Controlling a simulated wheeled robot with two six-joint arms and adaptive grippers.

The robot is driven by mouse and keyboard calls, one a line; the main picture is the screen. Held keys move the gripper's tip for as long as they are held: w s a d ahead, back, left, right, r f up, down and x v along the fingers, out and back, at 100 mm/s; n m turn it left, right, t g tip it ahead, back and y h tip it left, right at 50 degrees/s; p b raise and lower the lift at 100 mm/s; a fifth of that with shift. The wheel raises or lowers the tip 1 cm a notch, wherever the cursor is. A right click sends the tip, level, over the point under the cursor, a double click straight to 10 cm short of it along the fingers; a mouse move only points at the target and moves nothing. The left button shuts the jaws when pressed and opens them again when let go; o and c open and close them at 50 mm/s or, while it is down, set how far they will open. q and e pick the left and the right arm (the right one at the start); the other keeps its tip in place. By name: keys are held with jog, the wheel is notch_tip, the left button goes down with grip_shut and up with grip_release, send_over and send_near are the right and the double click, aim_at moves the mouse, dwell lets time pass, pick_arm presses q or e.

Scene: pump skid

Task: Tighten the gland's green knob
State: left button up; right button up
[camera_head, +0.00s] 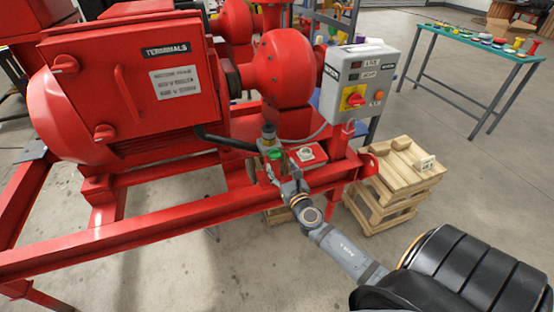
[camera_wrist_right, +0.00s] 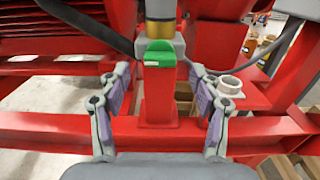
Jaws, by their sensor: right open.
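The gland's green knob (camera_head: 275,154) sits at the pump's front, below the red round pump casing. In the right wrist view the green knob (camera_wrist_right: 160,52) shows near the top middle, with a white mark on its face, under a brass and grey fitting (camera_wrist_right: 160,20). My right gripper (camera_head: 277,172) is at the knob in the head view. In the wrist view my right gripper (camera_wrist_right: 160,75) is open, one finger on each side of the knob's line, with gaps to both sides. Whether the fingertips reach the knob's depth is unclear. My left gripper is not in view.
The red skid frame (camera_head: 150,238) runs below the knob. A black hose (camera_head: 225,143) runs in from the left. A grey control box (camera_head: 357,80) with a red switch stands to the right. Wooden crates (camera_head: 400,180) are on the floor at right, and a green table (camera_head: 480,42) is farther back.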

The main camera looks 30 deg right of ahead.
aim_at(277, 158)
jog(key=x, duration=0.4)
jog(key=shift+w, duration=0.1)
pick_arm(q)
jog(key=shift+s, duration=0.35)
pick_arm(e)
jog(key=c, duration=1.1)
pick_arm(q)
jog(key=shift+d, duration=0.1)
pick_arm(e)
jog(key=shift+c, duration=0.2)
